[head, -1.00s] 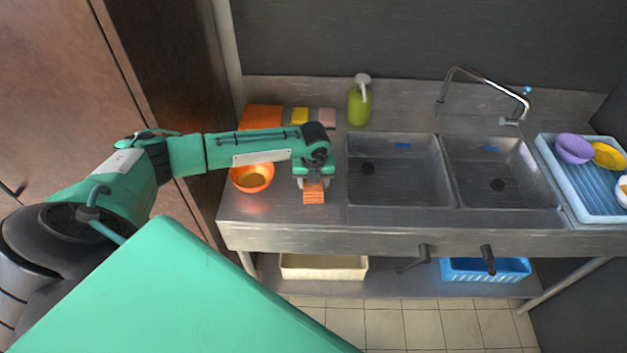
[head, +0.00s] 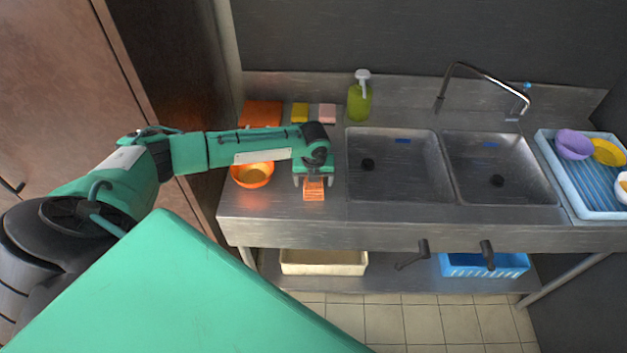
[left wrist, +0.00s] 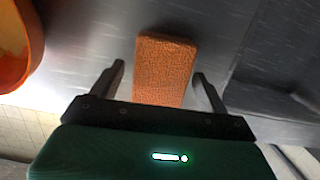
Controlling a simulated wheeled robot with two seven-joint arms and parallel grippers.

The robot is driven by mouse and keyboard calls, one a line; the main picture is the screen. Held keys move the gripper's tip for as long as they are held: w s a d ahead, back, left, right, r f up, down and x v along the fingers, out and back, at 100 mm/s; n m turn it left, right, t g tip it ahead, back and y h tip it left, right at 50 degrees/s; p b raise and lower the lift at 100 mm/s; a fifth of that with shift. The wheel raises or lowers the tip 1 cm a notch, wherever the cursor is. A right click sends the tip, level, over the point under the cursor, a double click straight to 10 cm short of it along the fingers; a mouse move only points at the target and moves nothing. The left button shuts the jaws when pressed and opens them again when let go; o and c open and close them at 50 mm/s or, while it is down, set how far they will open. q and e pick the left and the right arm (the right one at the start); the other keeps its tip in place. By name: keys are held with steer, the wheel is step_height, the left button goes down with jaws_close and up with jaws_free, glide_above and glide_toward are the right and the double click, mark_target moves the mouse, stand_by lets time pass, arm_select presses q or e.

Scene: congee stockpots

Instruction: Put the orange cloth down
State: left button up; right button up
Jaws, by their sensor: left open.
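The orange cloth (head: 314,190) is a small folded block lying on the steel counter, left of the sinks. In the left wrist view the cloth (left wrist: 164,70) lies between the two spread fingers, with a gap on each side. My left gripper (head: 314,181) is open just above and around it, pointing down. It also shows in the left wrist view (left wrist: 160,85). The gripper hides part of the cloth in the head view. My right gripper is not in view.
An orange bowl (head: 252,175) stands close left of the gripper. Behind are an orange sheet (head: 262,113), yellow sponge (head: 300,113), pink sponge (head: 327,113) and green soap bottle (head: 360,102). Two sinks (head: 395,168) lie right, then a blue rack (head: 590,180) with bowls.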

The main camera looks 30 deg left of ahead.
arm_select(q)
steer(key=r+b, duration=0.2)
steer(key=r, duration=0.1)
steer(key=r+b, duration=0.1)
steer(key=shift+s+a+r, duration=0.1)
steer(key=shift+s+r, duration=0.2)
steer(key=shift+r, duration=0.05)
step_height(320, 180, up, 9)
steer(key=s+b, duration=0.1)
steer(key=shift+d, duration=0.4)
steer(key=shift+s, duration=0.1)
